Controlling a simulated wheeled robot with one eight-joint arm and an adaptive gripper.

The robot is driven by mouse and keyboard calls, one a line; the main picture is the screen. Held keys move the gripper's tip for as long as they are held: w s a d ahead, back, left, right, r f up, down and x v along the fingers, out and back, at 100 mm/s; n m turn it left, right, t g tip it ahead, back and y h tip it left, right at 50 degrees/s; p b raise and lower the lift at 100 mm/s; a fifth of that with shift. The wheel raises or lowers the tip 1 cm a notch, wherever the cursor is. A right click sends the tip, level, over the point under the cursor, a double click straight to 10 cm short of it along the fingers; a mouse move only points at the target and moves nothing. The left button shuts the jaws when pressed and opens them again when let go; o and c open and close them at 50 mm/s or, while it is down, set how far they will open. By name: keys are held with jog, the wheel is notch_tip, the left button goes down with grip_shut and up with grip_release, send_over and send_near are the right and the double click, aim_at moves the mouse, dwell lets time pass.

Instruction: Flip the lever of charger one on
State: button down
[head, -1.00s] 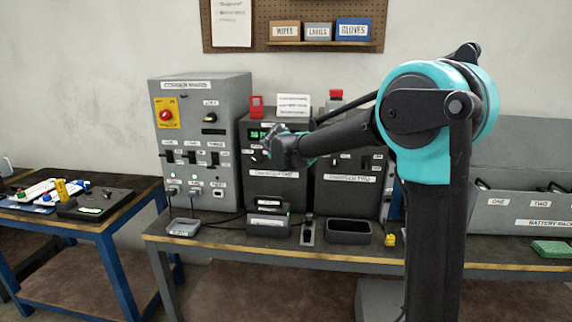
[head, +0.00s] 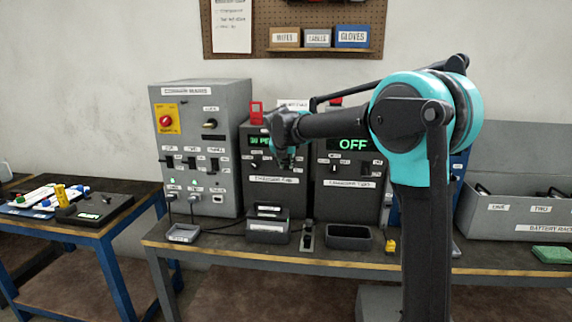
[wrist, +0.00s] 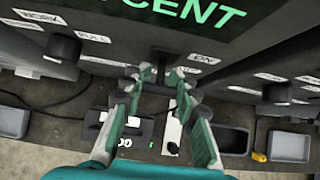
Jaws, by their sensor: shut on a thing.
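Charger one (head: 262,199) is a dark box on the bench, with a green display partly hidden by my arm. In the wrist view its display (wrist: 200,14) shows large green letters ending in "CENT". Its lever (wrist: 160,58) is a dark piece on the front panel below the display. My gripper (wrist: 160,76) is at this panel with both fingertips close together, shut on the lever. In the head view my gripper (head: 288,160) is in front of the right part of charger one, and the lever is hidden behind it.
Charger two (head: 347,199) stands to the right and its display reads OFF. A grey control cabinet (head: 228,150) stands to the left. In front are a small charging dock (head: 268,232), an empty dark tray (head: 349,238) and a yellow item (head: 391,246).

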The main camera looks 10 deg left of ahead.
jog(key=c, duration=1.1)
grip_release()
jog(key=v, duration=1.2)
